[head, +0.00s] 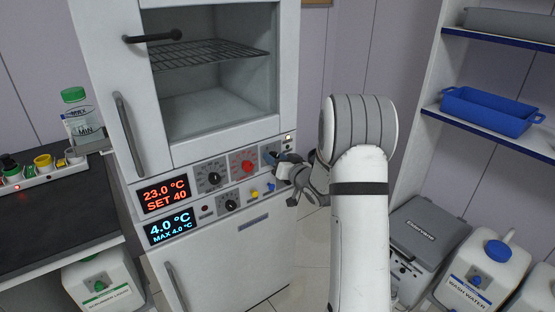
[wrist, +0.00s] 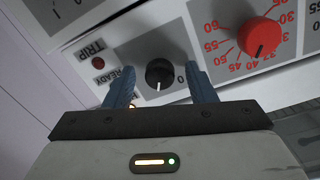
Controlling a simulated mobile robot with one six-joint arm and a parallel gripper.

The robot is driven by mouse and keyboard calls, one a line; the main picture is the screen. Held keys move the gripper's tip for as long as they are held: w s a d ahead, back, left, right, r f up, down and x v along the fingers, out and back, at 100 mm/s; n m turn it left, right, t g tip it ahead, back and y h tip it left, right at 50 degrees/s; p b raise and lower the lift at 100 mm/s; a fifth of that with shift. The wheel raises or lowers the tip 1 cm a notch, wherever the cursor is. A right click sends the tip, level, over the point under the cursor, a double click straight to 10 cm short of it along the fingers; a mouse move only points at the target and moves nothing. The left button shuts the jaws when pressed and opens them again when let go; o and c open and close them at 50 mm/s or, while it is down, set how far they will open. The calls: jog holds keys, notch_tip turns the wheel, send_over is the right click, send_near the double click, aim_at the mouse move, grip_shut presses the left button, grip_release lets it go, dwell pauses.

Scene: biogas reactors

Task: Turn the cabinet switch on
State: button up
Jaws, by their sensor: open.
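The white cabinet (head: 120,60) has a control panel below its chamber. A small black rotary knob (wrist: 159,73) on a grey plate, with a white pointer and a "0" label beside it, shows in the wrist view. It looks like the switch. My gripper (wrist: 160,88) is open, with one blue finger on each side of the knob; I cannot tell whether they touch it. In the head view my gripper (head: 279,159) is at the right end of the panel and hides the knob. A red temperature dial (wrist: 258,35) sits beside it, also in the head view (head: 248,167).
Other dials (head: 212,178) and the temperature displays (head: 165,195) are left on the panel. A dark handle (head: 152,37) sticks out above. Right are shelves with a blue tray (head: 490,108), a grey case (head: 425,230) and a jug (head: 485,270). A bench (head: 60,215) stands left.

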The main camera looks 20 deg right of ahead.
jog(key=v, duration=0.7)
jog(key=shift+s, duration=0.4)
jog(key=shift+d, duration=0.15)
